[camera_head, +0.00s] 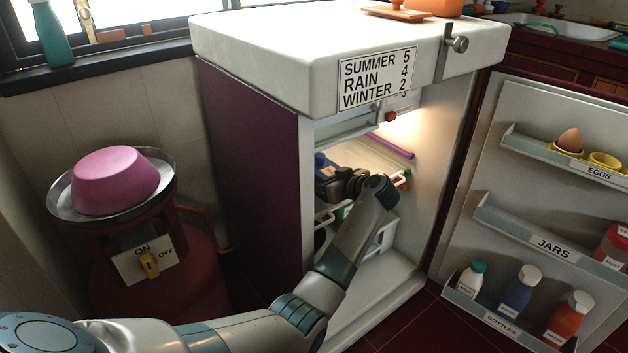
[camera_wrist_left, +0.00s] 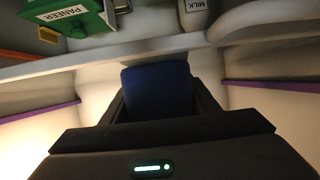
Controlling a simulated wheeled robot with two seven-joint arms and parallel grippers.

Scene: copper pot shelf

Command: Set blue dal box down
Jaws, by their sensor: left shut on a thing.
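The blue dal box (camera_wrist_left: 157,88) is between the fingers of my left gripper (camera_wrist_left: 157,104) in the left wrist view, and the gripper is shut on it. In the head view, my left gripper (camera_head: 338,181) reaches inside the open fridge (camera_head: 258,170), at an upper shelf level. Part of the blue box (camera_head: 323,162) shows just past the gripper at the left side of the opening. I cannot tell whether the box touches the shelf. My right gripper is not in view.
In the wrist view, a green PANEER box (camera_wrist_left: 70,20) and a MILK container (camera_wrist_left: 194,14) appear upside down beyond a shelf edge (camera_wrist_left: 110,58). The open door (camera_head: 478,190) on the right holds an egg, jars and bottles. A pink bowl (camera_head: 115,180) sits at left.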

